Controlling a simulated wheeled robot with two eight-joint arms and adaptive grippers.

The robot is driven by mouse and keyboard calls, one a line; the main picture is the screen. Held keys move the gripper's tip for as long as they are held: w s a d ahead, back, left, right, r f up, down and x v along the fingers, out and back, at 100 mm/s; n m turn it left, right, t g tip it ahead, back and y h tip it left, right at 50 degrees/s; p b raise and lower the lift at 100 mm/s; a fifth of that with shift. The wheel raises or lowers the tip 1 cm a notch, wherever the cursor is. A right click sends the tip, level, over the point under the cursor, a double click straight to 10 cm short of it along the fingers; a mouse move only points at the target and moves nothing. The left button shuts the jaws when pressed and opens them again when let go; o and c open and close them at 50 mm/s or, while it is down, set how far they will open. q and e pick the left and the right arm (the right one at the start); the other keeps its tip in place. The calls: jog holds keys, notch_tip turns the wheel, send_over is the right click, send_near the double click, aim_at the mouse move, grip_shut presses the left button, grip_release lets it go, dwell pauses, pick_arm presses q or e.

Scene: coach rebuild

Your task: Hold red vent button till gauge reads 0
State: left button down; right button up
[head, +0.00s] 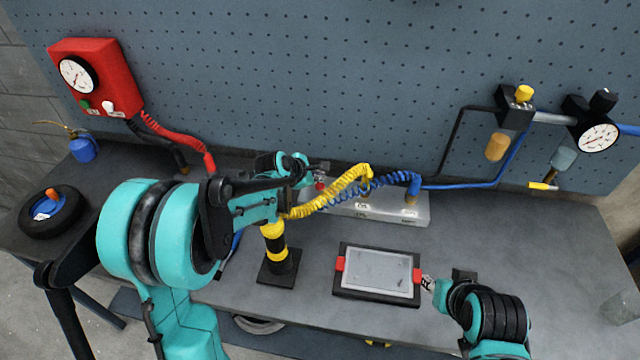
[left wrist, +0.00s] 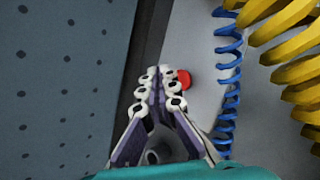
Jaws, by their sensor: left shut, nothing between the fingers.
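The red vent button (head: 320,186) is on the left part of the grey metal block (head: 424,213), partly covered by my left gripper (head: 312,170). In the left wrist view the button (left wrist: 184,79) shows just right of the fingertips of my left gripper (left wrist: 160,74). The fingers are shut and empty; whether they touch the button I cannot tell. A round gauge (head: 600,138) hangs at the right of the pegboard, and another gauge (head: 78,75) is on the red box at left; both dials are too small to read. My right gripper (head: 429,284) is beside the framed plate's right edge.
A yellow coiled hose (head: 345,187) and a blue coiled hose (head: 385,181) run close to my left gripper. A black-and-yellow post (head: 277,246) and a framed plate (head: 377,272) stand in front of the block.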

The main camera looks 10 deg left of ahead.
aim_at(319, 187)
pick_arm(q)
jog(key=shift+r+p, duration=1.15)
jog(key=shift+r, duration=0.8)
